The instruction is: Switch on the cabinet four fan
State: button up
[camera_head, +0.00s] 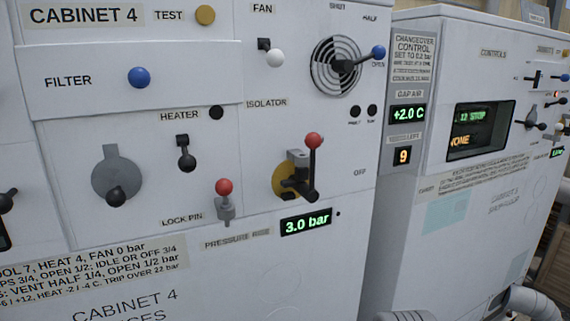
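The cabinet 4 panel (60,235) fills the left and middle of the view. Its fan switch (275,58) is a small lever with a white ball under the FAN label (262,9); the ball sits low and to the right of its black mount. The isolator (313,142) has a red-balled lever standing up beside a yellow disc, with a black handle pointing down right. The red-topped lock pin (223,187) is upright in its socket. The pressure display (306,222) reads 3.0 bar. My gripper is not in view.
A blue-balled vent lever (378,52) points right by a round grille. A black heater lever (186,160) hangs down near the FILTER drawer's blue knob (139,77). A changeover control cabinet (480,150) stands right, across a narrow gap. A grey pipe (525,300) is at bottom right.

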aim_at(276, 58)
jog(key=u, duration=0.55)
jog(key=k, duration=0.75)
jog(key=u, duration=1.05)
jog(key=k, duration=0.65)
jog(key=u, duration=0.05)
jog(key=i, duration=0.85)
jog(key=u, duration=0.2)
